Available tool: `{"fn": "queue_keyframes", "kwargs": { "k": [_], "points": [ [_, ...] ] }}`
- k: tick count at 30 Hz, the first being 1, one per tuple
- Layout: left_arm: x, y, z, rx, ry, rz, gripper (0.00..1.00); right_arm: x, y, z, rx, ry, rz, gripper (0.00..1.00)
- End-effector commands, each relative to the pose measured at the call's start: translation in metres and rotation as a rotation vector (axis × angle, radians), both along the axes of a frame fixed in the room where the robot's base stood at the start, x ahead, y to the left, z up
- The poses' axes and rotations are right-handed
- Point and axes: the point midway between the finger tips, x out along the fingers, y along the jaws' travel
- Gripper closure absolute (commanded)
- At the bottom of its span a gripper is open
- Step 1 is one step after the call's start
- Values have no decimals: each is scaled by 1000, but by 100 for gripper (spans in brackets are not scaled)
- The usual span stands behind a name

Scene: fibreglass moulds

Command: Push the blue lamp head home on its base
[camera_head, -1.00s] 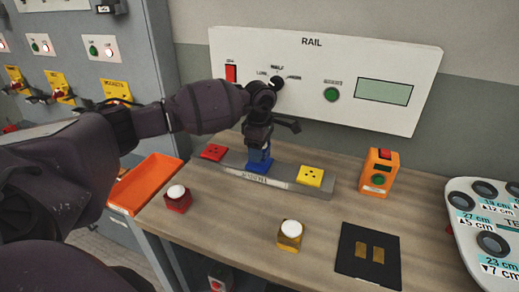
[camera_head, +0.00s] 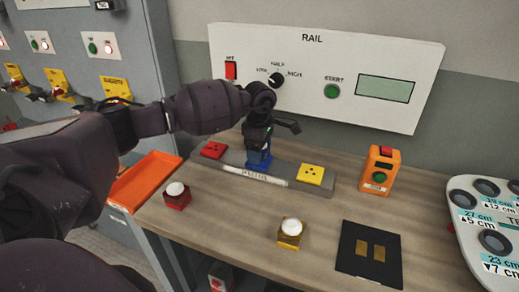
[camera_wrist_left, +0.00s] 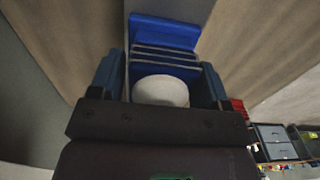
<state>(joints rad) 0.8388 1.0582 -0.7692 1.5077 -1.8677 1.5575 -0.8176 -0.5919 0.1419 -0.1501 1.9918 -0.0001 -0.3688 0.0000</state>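The blue base (camera_head: 258,160) sits in the middle of the grey rail strip (camera_head: 232,158) on the bench, between a red base (camera_head: 213,150) and a yellow base (camera_head: 310,174). My left gripper (camera_head: 258,143) points down right over the blue base. In the left wrist view, its two fingers (camera_wrist_left: 160,80) flank the blue lamp head with its white dome (camera_wrist_left: 160,91). The blue base shows just beyond it (camera_wrist_left: 164,32). The head is at or very near the base; I cannot tell whether it is fully seated. My right gripper is not in view.
A red lamp head (camera_head: 177,195) and a yellow lamp head (camera_head: 290,233) stand on the bench. An orange tray (camera_head: 146,181) is at the left, an orange box (camera_head: 379,170) at the right, a black pad (camera_head: 368,255) in front. The RAIL panel (camera_head: 320,75) stands behind.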

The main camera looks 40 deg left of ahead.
Motion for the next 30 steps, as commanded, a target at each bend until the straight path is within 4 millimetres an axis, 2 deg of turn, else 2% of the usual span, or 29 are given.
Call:
{"fn": "queue_keyframes", "kwargs": {
  "k": [1,3,14,30],
  "points": [
    [0,0,0,0,0,0,22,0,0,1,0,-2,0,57],
    [0,0,0,0,0,0,15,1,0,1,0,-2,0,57],
    [0,0,4,0,-1,0,15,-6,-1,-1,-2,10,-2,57],
    [1,0,92,1,-4,0,15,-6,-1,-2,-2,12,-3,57]
  ]
}}
